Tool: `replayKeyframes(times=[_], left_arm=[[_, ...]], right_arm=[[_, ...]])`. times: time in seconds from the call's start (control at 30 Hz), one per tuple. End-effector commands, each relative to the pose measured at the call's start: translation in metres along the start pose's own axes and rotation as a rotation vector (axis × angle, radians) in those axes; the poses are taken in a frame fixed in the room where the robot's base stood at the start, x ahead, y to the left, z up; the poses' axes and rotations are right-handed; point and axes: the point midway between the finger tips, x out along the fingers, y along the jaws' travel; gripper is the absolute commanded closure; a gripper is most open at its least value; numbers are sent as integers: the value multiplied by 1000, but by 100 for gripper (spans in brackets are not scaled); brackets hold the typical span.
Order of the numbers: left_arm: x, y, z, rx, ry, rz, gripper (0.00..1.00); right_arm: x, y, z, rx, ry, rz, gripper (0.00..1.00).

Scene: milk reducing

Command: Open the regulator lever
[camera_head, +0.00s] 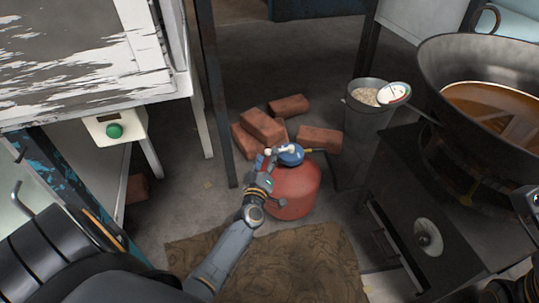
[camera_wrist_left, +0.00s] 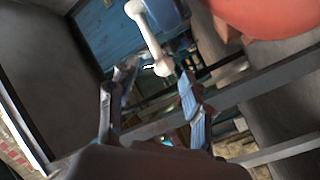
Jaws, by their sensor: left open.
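A red gas cylinder (camera_head: 294,192) stands on the floor in the middle of the head view. A blue regulator (camera_head: 291,157) sits on its top, with a white lever (camera_head: 285,149) reaching to the left. In the left wrist view the white lever (camera_wrist_left: 148,38) comes down from the blue regulator (camera_wrist_left: 168,12), beside the red cylinder (camera_wrist_left: 270,15). My left gripper (camera_head: 264,157) is open at the lever's free end. In the left wrist view the lever's end appears between the fingertips (camera_wrist_left: 156,74); whether they touch it is unclear.
Several bricks (camera_head: 263,126) lie behind the cylinder. A metal bucket (camera_head: 367,118) stands to the right, near a black stove (camera_head: 425,225) with a large pan (camera_head: 440,75). A brown mat (camera_head: 270,268) lies in front. A table with peeling paint (camera_head: 85,50) is at the left.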

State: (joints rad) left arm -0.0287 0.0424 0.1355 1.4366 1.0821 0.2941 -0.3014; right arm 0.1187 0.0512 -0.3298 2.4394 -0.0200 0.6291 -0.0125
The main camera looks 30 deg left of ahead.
Motion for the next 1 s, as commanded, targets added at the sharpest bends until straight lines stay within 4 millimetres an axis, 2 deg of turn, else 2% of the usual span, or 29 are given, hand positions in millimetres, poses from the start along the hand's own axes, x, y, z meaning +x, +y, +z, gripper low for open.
replayKeyframes(times=[0.03, 0.2, 0.43, 0.5, 0.57, 0.6, 0.67, 0.83, 1.0], left_arm=[[10, -1, 2, -2, 1, 2, 50], [28, -1, 1, -1, 0, 0, 50], [34, 0, 0, 0, -2, 1, 50], [34, 0, 0, 0, -2, 1, 50], [34, 0, 0, 0, -2, 0, 50], [34, 0, 0, 0, -2, 1, 52], [34, 0, 0, 0, -2, 0, 65], [34, 0, 0, 0, -2, 1, 99], [34, 1, 0, 1, -2, 2, 100]], right_arm=[[-1, -1, -1, -1, 12, -4, 60], [4, -2, -3, -4, 30, -12, 60], [7, -3, -4, 0, 38, -15, 60], [5, 8, -7, -5, 40, -2, 60], [4, 10, -7, -8, 39, -1, 60], [4, 10, -7, -8, 38, -1, 60], [4, 10, -7, -9, 38, -1, 60], [4, 9, -6, -9, 37, -1, 60], [4, 8, -6, -6, 37, -2, 60]])
